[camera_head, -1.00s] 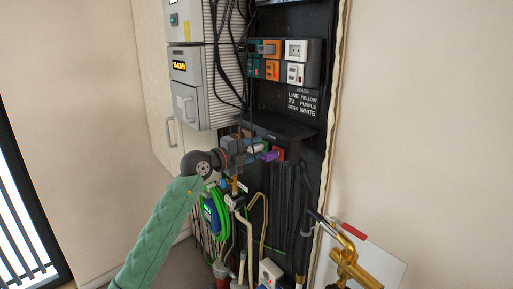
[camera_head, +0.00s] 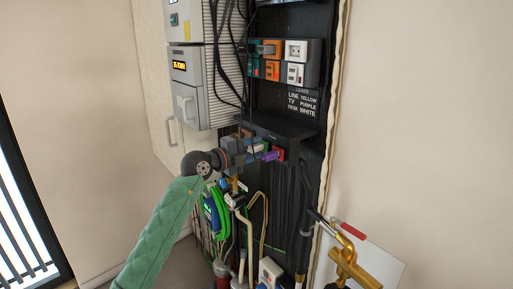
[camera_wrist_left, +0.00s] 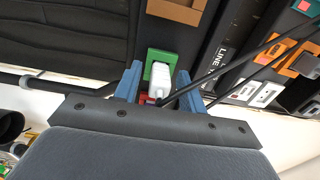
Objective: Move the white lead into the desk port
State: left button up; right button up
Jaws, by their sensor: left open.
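The white lead's plug (camera_wrist_left: 159,80) stands in a green socket (camera_wrist_left: 152,58) in the left wrist view, with a black cable running off to the right. In the head view the white plug (camera_head: 257,148) is small and partly hidden. My left gripper (camera_wrist_left: 157,76) is open, its blue fingers on either side of the white plug; I cannot tell whether they touch it. In the head view my left gripper (camera_head: 256,152) is at the dark shelf. I cannot tell which port is the desk port. My right gripper is out of view.
A purple plug (camera_head: 270,156) and a red socket (camera_head: 279,154) are just right of the gripper. Above are teal, orange and white ports (camera_head: 296,49) and a leads label (camera_head: 302,102). Black cables (camera_head: 226,62) hang above the gripper. Brass pipework (camera_head: 348,266) stands lower right.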

aim_at(250, 149)
pick_arm(q)
grip_shut()
jog(key=shift+a, duration=0.15)
dwell(0.4)
jog(key=shift+p+v, duration=1.05)
jog(key=shift+v, duration=1.85)
